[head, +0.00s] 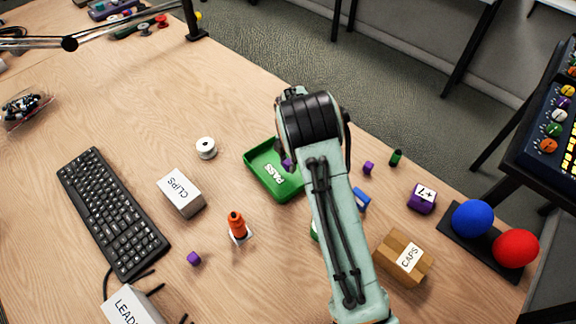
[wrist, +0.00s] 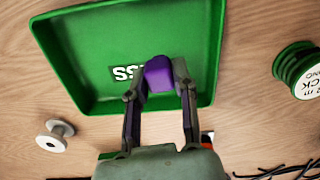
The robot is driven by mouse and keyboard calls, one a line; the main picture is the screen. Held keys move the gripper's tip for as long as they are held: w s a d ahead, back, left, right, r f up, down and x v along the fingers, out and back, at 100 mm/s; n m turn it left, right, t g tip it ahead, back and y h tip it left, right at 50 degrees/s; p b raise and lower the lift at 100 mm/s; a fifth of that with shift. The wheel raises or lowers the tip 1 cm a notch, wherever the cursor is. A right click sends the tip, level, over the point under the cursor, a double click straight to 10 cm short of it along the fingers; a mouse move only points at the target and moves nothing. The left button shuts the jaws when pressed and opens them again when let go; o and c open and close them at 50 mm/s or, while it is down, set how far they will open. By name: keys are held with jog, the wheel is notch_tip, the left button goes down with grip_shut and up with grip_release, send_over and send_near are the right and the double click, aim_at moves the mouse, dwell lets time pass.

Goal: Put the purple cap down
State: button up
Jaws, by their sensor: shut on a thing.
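A purple cap (wrist: 159,74) is held between the two fingers of my gripper (wrist: 160,82). In the wrist view the cap appears over the green tray (wrist: 206,60) labelled PASS, and it covers part of that label. The gap between the cap and the tray floor is hard to judge. In the head view my gripper is mostly hidden behind my arm, and a bit of purple (head: 288,164) shows at the right part of the green tray (head: 256,180). Two other small purple caps lie on the table, one near the front (head: 194,258) and one to the right (head: 368,167).
A CLIPS box (head: 181,195), a white spool (head: 206,148) and an orange bottle (head: 237,226) stand left of my arm. A CAPS box (head: 402,260) stands to its right. A keyboard (head: 112,212) lies farther left. A green spool (wrist: 297,68) is right of the tray.

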jog(key=shift+f, duration=1.05)
jog(key=o, duration=0.8)
jog(key=shift+f, duration=0.1)
